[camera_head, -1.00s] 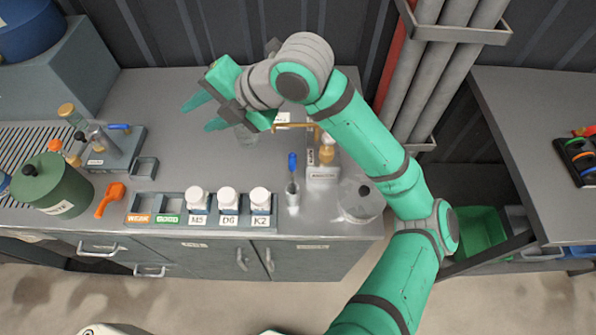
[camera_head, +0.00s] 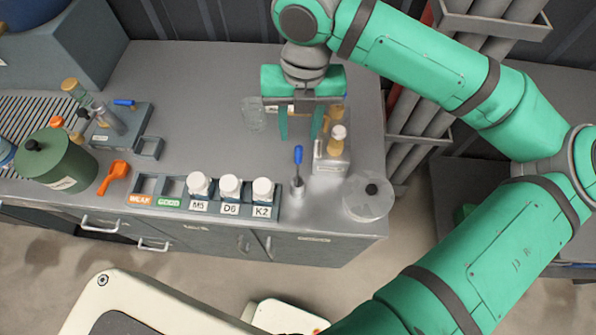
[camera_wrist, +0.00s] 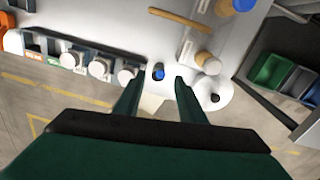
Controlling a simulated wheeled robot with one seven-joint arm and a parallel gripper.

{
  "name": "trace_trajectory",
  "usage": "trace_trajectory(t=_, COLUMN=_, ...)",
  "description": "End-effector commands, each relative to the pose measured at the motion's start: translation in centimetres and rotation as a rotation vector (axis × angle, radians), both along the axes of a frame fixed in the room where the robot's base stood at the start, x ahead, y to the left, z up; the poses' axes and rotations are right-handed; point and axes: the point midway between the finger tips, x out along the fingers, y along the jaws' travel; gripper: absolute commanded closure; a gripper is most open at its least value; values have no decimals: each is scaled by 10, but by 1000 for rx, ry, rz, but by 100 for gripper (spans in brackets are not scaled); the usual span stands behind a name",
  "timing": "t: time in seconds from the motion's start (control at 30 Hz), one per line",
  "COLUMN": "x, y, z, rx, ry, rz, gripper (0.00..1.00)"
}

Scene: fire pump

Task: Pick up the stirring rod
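The stirring rod (camera_head: 298,156) has a blue handle and stands upright in a small metal holder (camera_head: 297,187) near the front of the counter. In the wrist view the blue top of the stirring rod (camera_wrist: 158,72) lies between my two fingertips in the picture, a little beyond them. My gripper (camera_head: 298,138) points down over the counter, above and behind the rod in the head view. Its two green fingers are apart with nothing between them. The wrist view also shows my gripper (camera_wrist: 156,80) open. The rod's lower end is hidden in the holder.
A rack (camera_head: 152,198) with three white-capped bottles, M5, D6 and K2, stands left of the rod. A stand with an amber bottle (camera_head: 331,165) is right of it. A clear round dish (camera_head: 369,198) sits at the front right corner. The counter's middle is clear.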

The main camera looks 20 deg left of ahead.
Motion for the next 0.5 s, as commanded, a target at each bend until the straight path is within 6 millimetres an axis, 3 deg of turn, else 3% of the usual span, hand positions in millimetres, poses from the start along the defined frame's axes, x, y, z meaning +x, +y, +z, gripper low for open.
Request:
trace_trajectory(t=0.33, x=-2, y=-1, z=-29, rx=1, ry=0, rz=-1, gripper=63)
trace_trajectory(t=0.5, x=-7, y=-1, z=-52, rx=1, ry=0, rz=7, gripper=63)
